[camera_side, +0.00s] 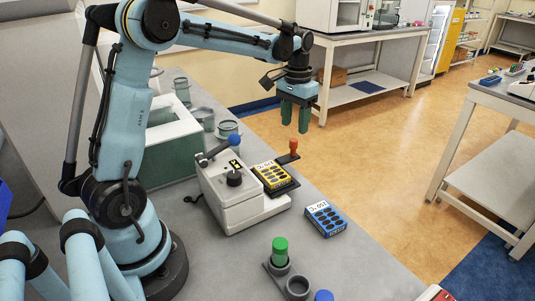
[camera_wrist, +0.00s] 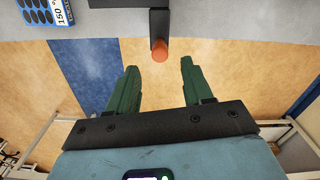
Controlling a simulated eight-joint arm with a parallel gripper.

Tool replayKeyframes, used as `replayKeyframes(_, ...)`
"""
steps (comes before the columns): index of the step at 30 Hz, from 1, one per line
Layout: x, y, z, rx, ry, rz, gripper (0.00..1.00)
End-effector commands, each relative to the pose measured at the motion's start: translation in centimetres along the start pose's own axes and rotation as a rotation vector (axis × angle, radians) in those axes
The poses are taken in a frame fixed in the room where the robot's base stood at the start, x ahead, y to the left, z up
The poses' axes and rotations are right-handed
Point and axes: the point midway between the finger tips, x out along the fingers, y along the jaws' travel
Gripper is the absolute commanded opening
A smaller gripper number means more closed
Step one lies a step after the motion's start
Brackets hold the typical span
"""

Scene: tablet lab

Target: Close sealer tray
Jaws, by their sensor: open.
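The white sealer (camera_side: 232,198) stands on the grey bench. Its dark tray (camera_side: 284,189) sticks out to the right with a yellow die (camera_side: 271,175) marked with a temperature on it. A dark handle with an orange-red knob (camera_side: 293,146) rises at the tray's outer end; the knob also shows in the wrist view (camera_wrist: 160,52). My gripper (camera_side: 295,126) is open and empty, pointing down above the knob. In the wrist view, the knob lies between and just beyond the two green fingertips (camera_wrist: 159,66). I see no contact.
A blue die (camera_side: 325,219) lies on the bench right of the tray; it also shows in the wrist view (camera_wrist: 45,12). A holder with a green-capped piece (camera_side: 280,251) stands in front. The sealer has a blue-knobbed lever (camera_side: 234,139). The bench edge runs close beyond the handle.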

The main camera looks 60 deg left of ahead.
Motion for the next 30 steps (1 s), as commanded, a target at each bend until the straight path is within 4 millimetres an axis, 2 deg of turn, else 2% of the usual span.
replayKeyframes(3, 2.0, 0.0, 0.0, 0.0, 0.0, 0.0, 0.51)
replayKeyframes(9, 4.3, 0.0, 0.0, 0.0, 0.0, 0.0, 0.51)
replayKeyframes(15, 5.3, 0.0, 0.0, 0.0, 0.0, 0.0, 0.51)
replayKeyframes(23, 5.3, 0.0, 0.0, 0.0, 0.0, 0.0, 0.51)
replayKeyframes(30, 5.3, 0.0, 0.0, 0.0, 0.0, 0.0, 0.14)
